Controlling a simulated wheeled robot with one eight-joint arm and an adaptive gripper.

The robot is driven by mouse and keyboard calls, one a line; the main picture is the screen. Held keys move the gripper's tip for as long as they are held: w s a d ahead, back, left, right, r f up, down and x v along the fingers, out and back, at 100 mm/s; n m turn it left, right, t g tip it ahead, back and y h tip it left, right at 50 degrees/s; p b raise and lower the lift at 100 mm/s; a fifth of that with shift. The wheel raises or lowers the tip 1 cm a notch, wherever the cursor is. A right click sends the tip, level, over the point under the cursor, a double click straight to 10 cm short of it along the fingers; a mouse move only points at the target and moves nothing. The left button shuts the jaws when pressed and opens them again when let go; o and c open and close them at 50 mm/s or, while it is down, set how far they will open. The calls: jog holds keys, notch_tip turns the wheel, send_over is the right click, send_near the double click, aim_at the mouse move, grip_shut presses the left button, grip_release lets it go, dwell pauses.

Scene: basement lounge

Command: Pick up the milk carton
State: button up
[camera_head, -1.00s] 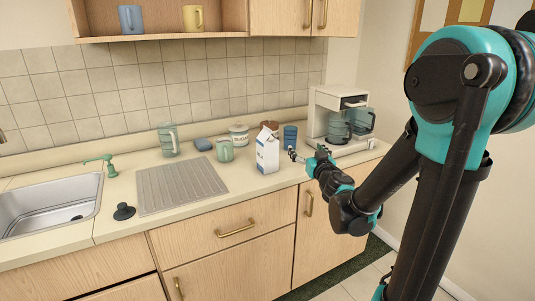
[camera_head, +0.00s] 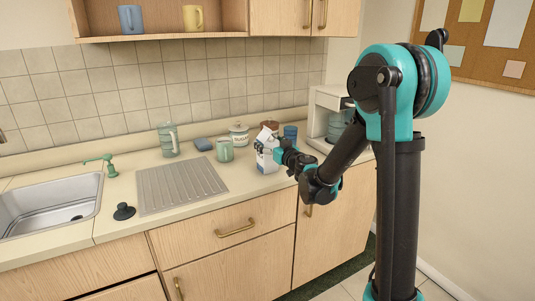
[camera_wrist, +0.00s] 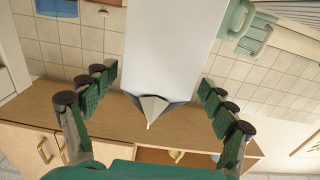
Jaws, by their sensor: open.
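The milk carton (camera_head: 265,164) is white with a gabled top and stands upright on the counter. My gripper (camera_head: 267,147) is at its upper part in the head view and hides some of it. In the wrist view the white carton (camera_wrist: 170,45) comes between the two open green fingers of my gripper (camera_wrist: 157,80), its pointed top toward the palm. A gap shows on each side, so the fingers look apart from the carton.
Behind the carton are a sugar jar (camera_head: 239,135), a green mug (camera_head: 225,150) and a blue cup (camera_head: 291,131). A coffee machine (camera_head: 323,103) stands at right. The ridged drainboard (camera_head: 180,186) and sink (camera_head: 50,205) lie left; the drainboard is clear.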

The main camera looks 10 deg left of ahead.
jog(key=shift+x, duration=2.85)
jog(key=shift+w+d, duration=0.1)
jog(key=shift+d, duration=0.05)
jog(key=shift+c, duration=0.3)
jog(key=c, duration=1.7)
jog(key=shift+c, duration=0.7)
jog(key=shift+r, duration=0.15)
